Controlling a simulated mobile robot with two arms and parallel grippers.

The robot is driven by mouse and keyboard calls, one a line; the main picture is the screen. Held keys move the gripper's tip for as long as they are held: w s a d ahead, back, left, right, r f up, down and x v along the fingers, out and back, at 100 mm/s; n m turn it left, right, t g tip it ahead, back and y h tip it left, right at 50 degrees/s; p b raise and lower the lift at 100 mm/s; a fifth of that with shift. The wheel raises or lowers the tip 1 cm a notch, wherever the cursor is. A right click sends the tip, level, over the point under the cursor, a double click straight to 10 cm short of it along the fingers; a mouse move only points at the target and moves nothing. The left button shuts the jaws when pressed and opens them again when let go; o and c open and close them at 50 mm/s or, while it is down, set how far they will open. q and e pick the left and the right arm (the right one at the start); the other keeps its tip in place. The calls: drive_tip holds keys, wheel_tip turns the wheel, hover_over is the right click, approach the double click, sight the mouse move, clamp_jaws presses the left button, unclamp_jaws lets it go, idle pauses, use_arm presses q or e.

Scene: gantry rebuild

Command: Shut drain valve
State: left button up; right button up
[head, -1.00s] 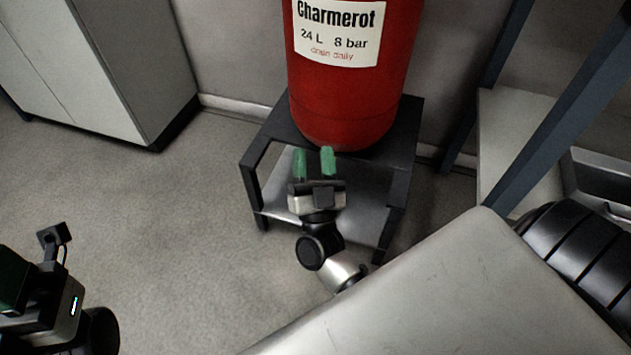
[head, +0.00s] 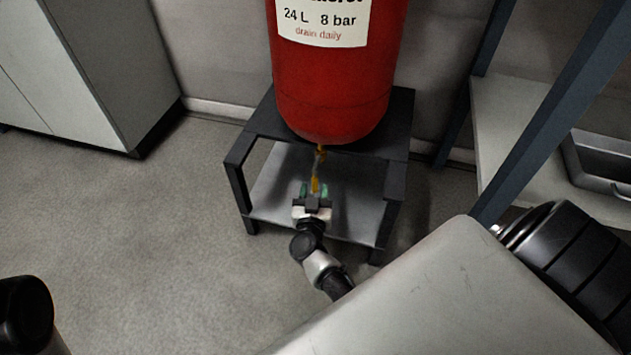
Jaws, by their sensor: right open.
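The drain valve (head: 319,160) hangs under the red tank, a small brass-coloured fitting. Its yellow lever (head: 315,184) points down. My right gripper (head: 314,190) is open below the tank, its green fingertips to the left and right of the lever. The lever shows between the fingers in this view; I cannot tell whether either finger touches it. My left gripper is not in view; only a dark rounded part of my left arm shows at the lower left.
The red tank (head: 335,90) stands on a dark stand (head: 395,125) with a lower grey shelf (head: 265,190). The stand's legs flank my right gripper. A grey cabinet (head: 100,60) is at the upper left, a shelf rack (head: 545,115) at the right. The floor at left is clear.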

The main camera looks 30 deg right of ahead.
sight(315, 186)
drive_tip(key=shift+b+x, duration=0.8)
drive_tip(key=shift+x, duration=1.55)
clamp_jaws()
